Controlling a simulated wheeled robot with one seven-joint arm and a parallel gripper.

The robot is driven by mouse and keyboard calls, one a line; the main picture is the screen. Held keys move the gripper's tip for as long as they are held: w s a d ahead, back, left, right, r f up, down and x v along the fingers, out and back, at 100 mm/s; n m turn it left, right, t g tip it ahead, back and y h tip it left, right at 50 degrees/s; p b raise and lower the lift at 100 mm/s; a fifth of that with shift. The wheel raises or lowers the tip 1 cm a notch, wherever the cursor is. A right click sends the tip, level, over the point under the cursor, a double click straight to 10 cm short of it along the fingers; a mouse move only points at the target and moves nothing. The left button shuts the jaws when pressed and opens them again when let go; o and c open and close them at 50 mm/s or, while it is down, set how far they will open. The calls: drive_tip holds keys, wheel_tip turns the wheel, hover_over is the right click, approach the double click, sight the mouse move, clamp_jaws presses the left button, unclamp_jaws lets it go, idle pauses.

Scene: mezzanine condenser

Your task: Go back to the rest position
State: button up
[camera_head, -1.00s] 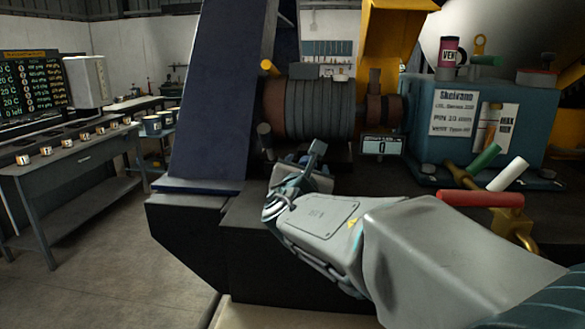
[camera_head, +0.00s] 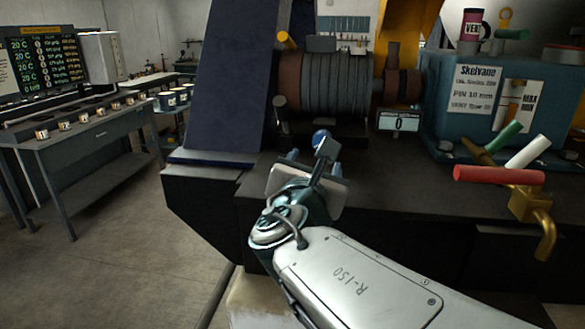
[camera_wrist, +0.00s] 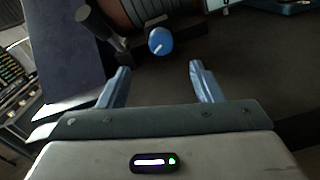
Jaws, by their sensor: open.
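My gripper (camera_wrist: 160,82) is open in the wrist view, with its two blue-grey fingers spread apart and nothing between them. A round blue knob (camera_wrist: 161,41) shows beyond the fingertips, apart from them. In the head view my gripper (camera_head: 306,163) is in the lower middle, in front of the dark machine base (camera_head: 380,180). Its fingers are partly hidden by my wrist. The blue knob also shows in the head view (camera_head: 321,138), just behind my gripper.
A ribbed drum (camera_head: 335,85) stands behind my gripper, beside a slanted blue beam (camera_head: 228,80). A small display (camera_head: 399,121) reads 0. At right are a teal box (camera_head: 490,105), a red-handled lever (camera_head: 500,175) and a brass valve (camera_head: 528,205). A grey bench (camera_head: 85,140) stands at left, with open floor before it.

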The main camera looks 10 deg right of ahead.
drive_tip(key=shift+s+a, duration=0.2)
drive_tip(key=shift+s, duration=0.4)
